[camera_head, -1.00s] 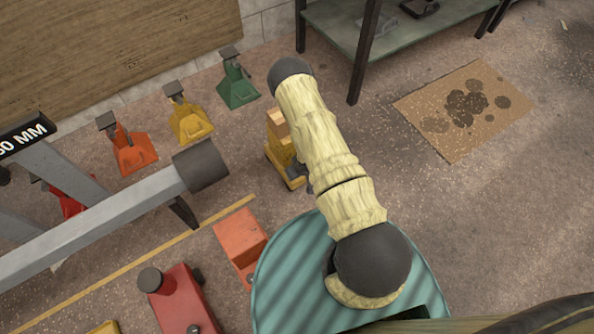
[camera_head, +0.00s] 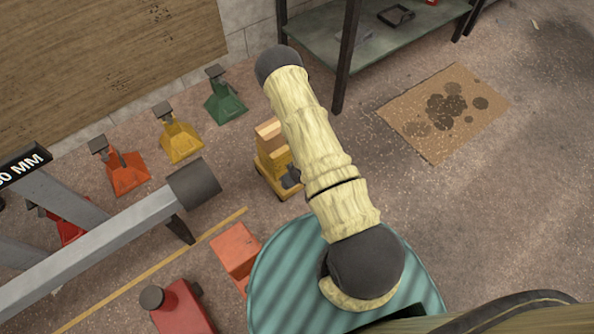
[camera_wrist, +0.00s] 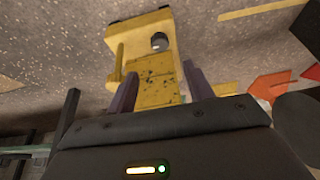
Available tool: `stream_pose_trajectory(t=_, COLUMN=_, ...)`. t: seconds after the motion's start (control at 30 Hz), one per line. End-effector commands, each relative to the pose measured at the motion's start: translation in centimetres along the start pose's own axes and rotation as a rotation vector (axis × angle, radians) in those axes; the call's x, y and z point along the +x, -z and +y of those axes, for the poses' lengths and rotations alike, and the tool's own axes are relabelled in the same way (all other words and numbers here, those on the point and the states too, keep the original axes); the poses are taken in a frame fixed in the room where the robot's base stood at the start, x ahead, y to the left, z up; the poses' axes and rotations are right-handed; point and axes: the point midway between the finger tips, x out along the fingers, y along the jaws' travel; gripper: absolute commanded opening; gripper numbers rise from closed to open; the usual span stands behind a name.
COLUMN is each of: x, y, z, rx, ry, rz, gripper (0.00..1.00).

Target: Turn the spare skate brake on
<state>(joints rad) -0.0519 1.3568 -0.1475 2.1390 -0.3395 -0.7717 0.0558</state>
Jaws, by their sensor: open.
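A yellow skate (camera_head: 272,165) with a paler block on top stands on the floor left of my arm in the head view. In the wrist view, a yellow body (camera_wrist: 146,62), seemingly this skate, fills the upper middle, with a dark round knob (camera_wrist: 159,42) on its face. I cannot tell whether the knob is the brake, or whether it is on or off. My gripper (camera_wrist: 160,86) is open, its two fingers apart in front of the lower yellow part. I cannot tell if they touch it. In the head view my arm hides the gripper.
Green (camera_head: 224,98), yellow (camera_head: 178,138) and orange (camera_head: 126,172) stands line the left. A grey beam (camera_head: 100,232) with a dark end juts in. Red (camera_head: 182,308) and orange (camera_head: 236,246) blocks lie nearby. A dark-legged shelf (camera_head: 395,42) is behind; a stained mat (camera_head: 445,112) lies right.

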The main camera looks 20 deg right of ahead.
Motion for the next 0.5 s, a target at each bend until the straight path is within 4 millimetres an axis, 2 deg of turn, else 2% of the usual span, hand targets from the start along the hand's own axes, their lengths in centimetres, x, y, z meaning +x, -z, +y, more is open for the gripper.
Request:
stream_pose_trajectory(t=0.03, x=-1.5, y=0.2, z=0.0, rx=0.001, ry=0.000, rz=-0.001, gripper=0.52)
stream_pose_trajectory(t=0.2, x=-4.7, y=0.1, z=0.0, rx=0.001, ry=0.000, rz=-0.001, gripper=0.52)
stream_pose_trajectory(t=0.33, x=-6.1, y=0.1, z=0.0, rx=0.001, ry=0.000, rz=0.000, gripper=0.52)
stream_pose_trajectory(t=0.5, x=-6.5, y=0.0, z=0.0, rx=0.000, ry=0.000, rz=0.000, gripper=0.52)
